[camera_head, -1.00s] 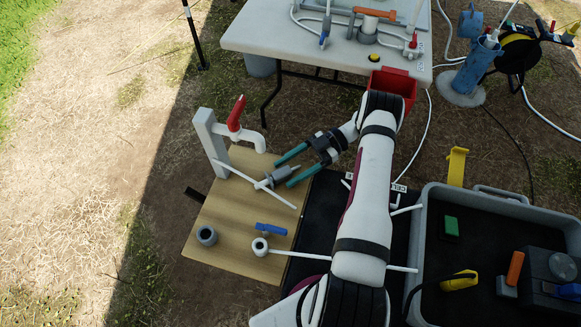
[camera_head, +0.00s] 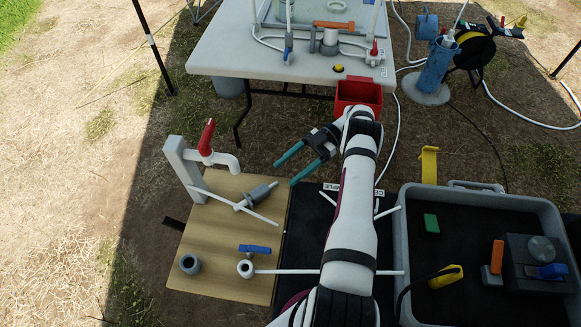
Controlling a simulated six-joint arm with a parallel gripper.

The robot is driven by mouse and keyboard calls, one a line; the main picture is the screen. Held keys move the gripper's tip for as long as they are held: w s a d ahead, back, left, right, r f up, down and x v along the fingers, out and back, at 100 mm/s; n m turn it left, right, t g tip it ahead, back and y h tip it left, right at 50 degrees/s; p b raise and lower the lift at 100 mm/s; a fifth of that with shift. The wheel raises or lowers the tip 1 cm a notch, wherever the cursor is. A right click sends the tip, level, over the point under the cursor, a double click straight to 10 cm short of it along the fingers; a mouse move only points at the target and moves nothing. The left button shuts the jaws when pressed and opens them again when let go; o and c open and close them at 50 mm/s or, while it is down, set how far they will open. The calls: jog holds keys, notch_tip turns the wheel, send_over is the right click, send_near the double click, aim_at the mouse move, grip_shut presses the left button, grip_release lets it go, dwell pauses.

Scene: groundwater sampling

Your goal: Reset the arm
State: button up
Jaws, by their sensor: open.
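My gripper (camera_head: 285,170) has two teal fingers. It is open and empty, held in the air past the upper right edge of the wooden board (camera_head: 210,275), with its fingers pointing left and down. A grey fitting with a pointed tip (camera_head: 258,195) lies on the board, apart from the fingers. My white arm reaches up the middle of the view and hides part of the black surface beside the board.
On the board stand a post with a red-handled tap (camera_head: 207,137), a blue-handled valve (camera_head: 256,249) and a grey ring (camera_head: 190,264). A grey tray (camera_head: 480,192) is at right. A red bin (camera_head: 358,93) hangs by the white table (camera_head: 215,60).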

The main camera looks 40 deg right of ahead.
jog(key=w+a+r+n+g+h, duration=0.1)
jog(key=a+r+n+h, duration=0.15)
jog(key=r+n, duration=0.5)
jog(key=w+a+r+n+g+h, duration=0.1)
jog(key=a+r+n+h, duration=0.15)
jog(key=r+n, duration=0.45)
jog(key=s+a+r+n+h, duration=0.3)
jog(key=s+a+r+n, duration=0.2)
jog(key=a+r+n, duration=0.4)
jog(key=s+a+f+n+t+h, duration=0.1)
jog(key=s+a+n+h, duration=0.1)
jog(key=s+n, duration=0.7)
jog(key=s+a+f+n+h, duration=0.1)
jog(key=s+a+n+h, duration=0.2)
jog(key=n, duration=1.3)
jog(key=s+a, duration=0.2)
jog(key=s, duration=0.3)
jog(key=shift+s+a+f+t, duration=0.2)
jog(key=shift+s+a+t, duration=0.1)
jog(key=shift+s+t, duration=0.1)
